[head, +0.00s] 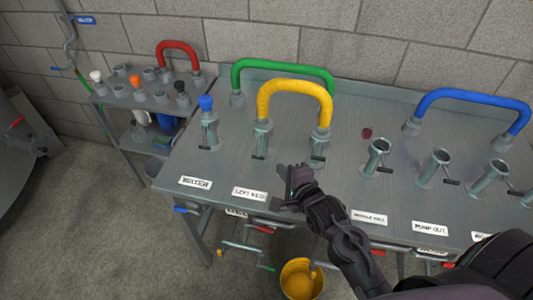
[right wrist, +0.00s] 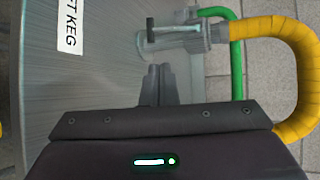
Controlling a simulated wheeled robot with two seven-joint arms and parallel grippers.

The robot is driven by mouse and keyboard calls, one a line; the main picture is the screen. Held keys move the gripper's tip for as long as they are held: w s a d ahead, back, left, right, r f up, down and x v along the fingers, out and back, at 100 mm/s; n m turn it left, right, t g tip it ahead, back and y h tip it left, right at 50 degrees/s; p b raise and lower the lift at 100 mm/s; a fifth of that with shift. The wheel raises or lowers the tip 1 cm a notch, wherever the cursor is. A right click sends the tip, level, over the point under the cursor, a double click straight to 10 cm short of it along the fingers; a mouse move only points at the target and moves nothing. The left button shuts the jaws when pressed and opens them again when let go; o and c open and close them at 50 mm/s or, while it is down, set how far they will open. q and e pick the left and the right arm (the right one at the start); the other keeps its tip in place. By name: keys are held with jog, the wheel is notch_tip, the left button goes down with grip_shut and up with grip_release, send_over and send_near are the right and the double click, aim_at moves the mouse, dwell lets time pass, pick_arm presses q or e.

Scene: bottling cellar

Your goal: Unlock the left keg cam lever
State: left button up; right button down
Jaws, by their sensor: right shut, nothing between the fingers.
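The LEFT KEG label (head: 250,193) lies on the metal table, and part of it shows in the right wrist view (right wrist: 70,27). Behind it stands the left keg fitting (head: 263,138), with the yellow hose (head: 295,87) on top. Its small dark cam lever (head: 259,156) sticks out low at the front; in the right wrist view the lever (right wrist: 151,30) stands out from the fitting (right wrist: 178,42). My right gripper (head: 299,177) is shut and empty, right of that fitting and apart from the lever. Its fingertips also show in the right wrist view (right wrist: 158,72). My left gripper is out of view.
The yellow hose's other end sits on a second fitting (head: 320,142) just behind my right gripper. A blue-capped water fitting (head: 208,128) stands left. A green hose (head: 283,65) arches behind; open fittings and a blue hose (head: 475,95) are right. A yellow bucket (head: 299,281) is below.

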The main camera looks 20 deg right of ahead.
jog(key=shift+w, duration=0.5)
jog(key=p+x, duration=0.1)
jog(key=x, duration=0.8)
jog(key=shift+a, duration=0.1)
